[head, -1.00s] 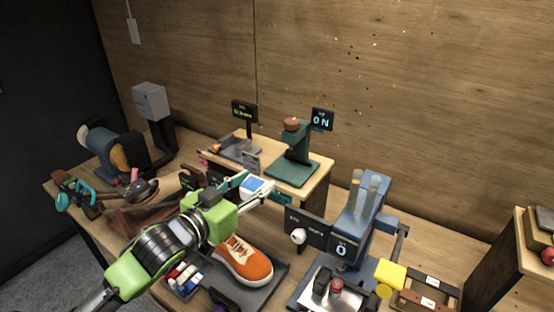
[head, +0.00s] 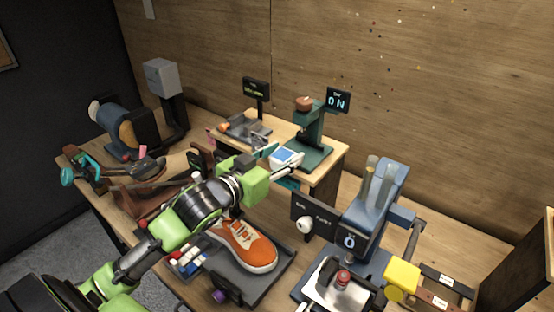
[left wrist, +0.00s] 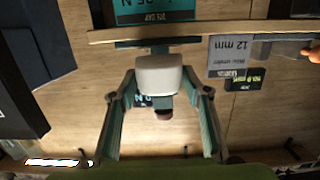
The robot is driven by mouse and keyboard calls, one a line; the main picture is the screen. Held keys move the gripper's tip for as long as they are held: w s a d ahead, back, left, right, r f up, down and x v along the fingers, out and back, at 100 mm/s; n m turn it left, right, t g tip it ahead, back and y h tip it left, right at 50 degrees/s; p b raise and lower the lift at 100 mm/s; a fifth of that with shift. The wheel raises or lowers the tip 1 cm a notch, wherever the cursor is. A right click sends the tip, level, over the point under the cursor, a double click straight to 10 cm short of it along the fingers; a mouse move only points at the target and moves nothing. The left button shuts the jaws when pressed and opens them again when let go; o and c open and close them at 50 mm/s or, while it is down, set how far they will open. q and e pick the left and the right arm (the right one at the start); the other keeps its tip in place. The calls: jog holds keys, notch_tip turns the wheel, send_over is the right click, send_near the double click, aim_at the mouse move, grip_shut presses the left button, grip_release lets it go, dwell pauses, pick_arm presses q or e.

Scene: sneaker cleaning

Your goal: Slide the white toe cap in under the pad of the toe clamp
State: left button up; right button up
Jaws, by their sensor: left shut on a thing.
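The white toe cap (head: 287,155), with a blue patch on top in the head view, is held between the fingertips of my left gripper (head: 283,162). In the left wrist view the white cap (left wrist: 158,75) sits between the two fingers. The green toe clamp (head: 311,127) with its brown knob (head: 304,102) stands on the raised wooden shelf, just beyond the cap. I cannot make out the clamp's pad. My right gripper is not in view.
The shelf edge (left wrist: 200,32) runs close to the cap. A grey tray (head: 245,130) stands left of the clamp, and a lit display (head: 338,100) behind it. An orange sneaker (head: 247,245) lies in a dark tray below my arm. A blue press (head: 375,215) stands at right.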

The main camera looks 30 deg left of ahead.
pick_arm(q)
jog(key=shift+w+f, duration=0.2)
jog(key=shift+w, duration=0.1)
jog(key=shift+w+r, duration=0.2)
jog(key=shift+w, duration=0.1)
jog(key=shift+p+x, duration=0.5)
jog(key=shift+x, duration=1.25)
jog(key=shift+r+x, duration=0.15)
jog(key=shift+x, duration=0.75)
jog(key=shift+r+x, duration=0.15)
jog(key=shift+x, duration=0.8)
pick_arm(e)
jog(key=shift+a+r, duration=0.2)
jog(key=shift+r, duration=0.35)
pick_arm(q)
jog(key=shift+d, duration=0.1)
jog(key=o, duration=1.3)
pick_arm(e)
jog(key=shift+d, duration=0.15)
